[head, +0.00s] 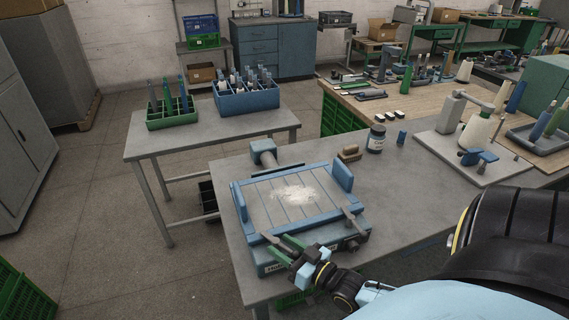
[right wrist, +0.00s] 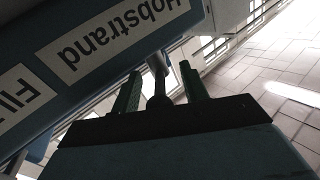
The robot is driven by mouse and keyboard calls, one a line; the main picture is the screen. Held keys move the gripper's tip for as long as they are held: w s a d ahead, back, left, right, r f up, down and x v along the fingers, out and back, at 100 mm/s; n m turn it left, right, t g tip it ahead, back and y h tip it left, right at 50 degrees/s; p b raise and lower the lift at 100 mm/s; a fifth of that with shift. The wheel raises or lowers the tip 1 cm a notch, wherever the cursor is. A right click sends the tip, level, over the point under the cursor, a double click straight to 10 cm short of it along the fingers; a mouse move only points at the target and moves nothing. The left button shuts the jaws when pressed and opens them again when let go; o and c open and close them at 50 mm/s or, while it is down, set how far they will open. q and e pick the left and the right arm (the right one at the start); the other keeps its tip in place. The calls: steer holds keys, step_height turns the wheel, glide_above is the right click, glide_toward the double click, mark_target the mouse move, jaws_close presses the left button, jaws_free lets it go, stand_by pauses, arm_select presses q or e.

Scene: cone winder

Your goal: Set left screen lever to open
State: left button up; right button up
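A blue screen unit (head: 237,210) with a slatted grey top and a pale powdery patch stands on the near grey table. A lever (head: 350,219) shows at its front right corner. My right gripper (head: 279,243) is at its front left corner, where it partly hides the left lever. In the right wrist view, my right gripper (right wrist: 161,88) has its two green fingers apart. A lever with a pale rounded end (right wrist: 157,66) stands between them, with gaps visible on both sides. I cannot tell the lever's setting. My left gripper is not in view.
A dark jar (head: 376,139), a brown brush-like block (head: 349,153) and a small blue cylinder (head: 401,137) stand behind the unit. A winder with a white cone (head: 478,133) is at the right. Green (head: 173,122) and blue (head: 247,102) crates sit on the left table.

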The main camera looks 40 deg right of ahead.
steer(key=s+d, duration=0.1)
steer(key=s, duration=1.2)
steer(key=shift+s+d, duration=0.15)
steer(key=shift+d, duration=0.05)
steer(key=shift+c, duration=0.2)
